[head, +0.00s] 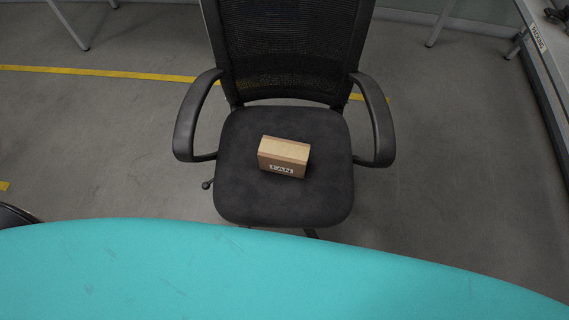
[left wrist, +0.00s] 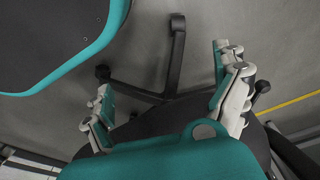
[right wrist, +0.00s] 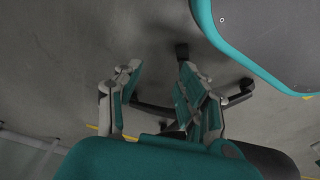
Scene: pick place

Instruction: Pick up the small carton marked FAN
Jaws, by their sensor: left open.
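The small brown carton marked FAN (head: 284,156) lies on the black seat of an office chair (head: 247,203), near the middle of the seat. Its FAN label is on the side facing me. My left gripper (left wrist: 163,80) is open and empty in the left wrist view, low by the chair, with the chair's legs (left wrist: 176,62) beyond it. My right gripper (right wrist: 160,70) has its fingers apart with nothing between them in the right wrist view. Neither gripper shows in the head view. The carton does not show in either wrist view.
The chair has a mesh backrest (head: 288,50) behind the carton and armrests on the left (head: 192,115) and right (head: 376,120). Grey floor with a yellow line (head: 110,73) surrounds it. A table or bench edge (head: 545,60) stands at the far right.

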